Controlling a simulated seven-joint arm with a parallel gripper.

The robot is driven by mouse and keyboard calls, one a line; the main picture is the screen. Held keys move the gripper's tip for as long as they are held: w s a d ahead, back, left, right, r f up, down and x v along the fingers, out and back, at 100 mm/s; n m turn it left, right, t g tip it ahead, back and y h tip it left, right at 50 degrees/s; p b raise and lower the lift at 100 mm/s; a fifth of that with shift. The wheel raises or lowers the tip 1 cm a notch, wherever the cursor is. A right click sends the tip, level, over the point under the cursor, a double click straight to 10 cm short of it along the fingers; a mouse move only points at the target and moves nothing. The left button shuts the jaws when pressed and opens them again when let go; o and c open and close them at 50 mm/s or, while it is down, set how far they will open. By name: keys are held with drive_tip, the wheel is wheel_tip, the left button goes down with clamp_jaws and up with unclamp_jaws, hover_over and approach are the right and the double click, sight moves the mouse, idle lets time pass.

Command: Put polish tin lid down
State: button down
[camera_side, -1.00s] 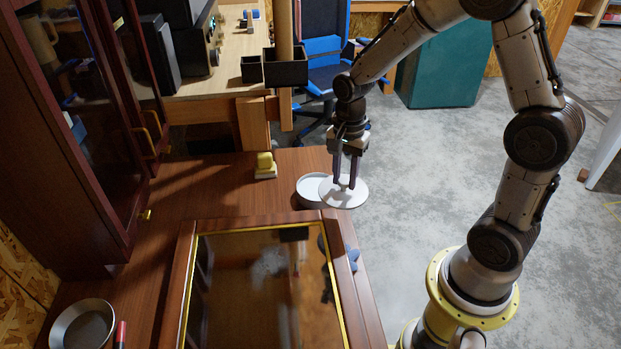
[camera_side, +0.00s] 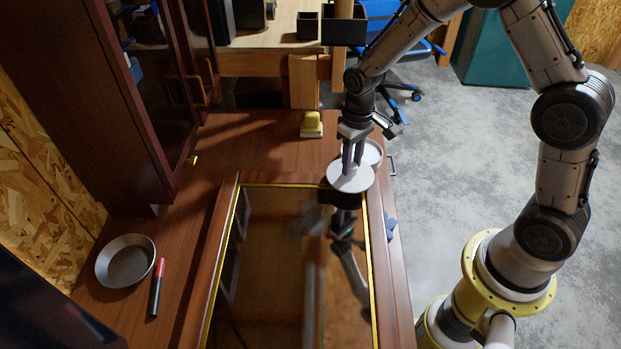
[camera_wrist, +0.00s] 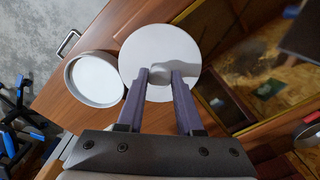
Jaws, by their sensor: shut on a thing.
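The polish tin lid (camera_side: 350,179) is a flat white-grey disc. My gripper (camera_side: 352,165) points down and is shut on a small knob at the lid's middle. The lid is at the far edge of the glass-panelled door lying on the bench. I cannot tell whether it touches the frame. In the wrist view the lid (camera_wrist: 146,48) fills the upper middle, with the fingers (camera_wrist: 160,76) at its centre. The round open polish tin (camera_wrist: 94,78) stands beside it on the wood, pale inside. In the side view the tin (camera_side: 374,150) is partly hidden behind my gripper and the lid.
The framed glass door (camera_side: 222,215) covers the bench's near part. A metal bowl (camera_side: 126,262) and a red-and-black marker (camera_side: 157,287) lie at left. A yellow-and-white block (camera_side: 311,125) stands behind. A blue-grey cloth (camera_side: 390,228) lies by the right edge. Bare wood (camera_side: 255,150) shows behind the door.

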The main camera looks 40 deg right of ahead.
drive_tip(key=shift+s, duration=0.2)
drive_tip(key=shift+w+r, duration=0.2)
drive_tip(key=shift+r, duration=0.15)
drive_tip(key=w+a+r, duration=0.2)
drive_tip(key=w+r, duration=0.3)
drive_tip(key=w, duration=0.7)
hover_over(279, 168)
drive_tip(key=shift+f, duration=1.5)
wheel_tip(279, 168, down, 10)
drive_tip(key=shift+r, duration=0.25)
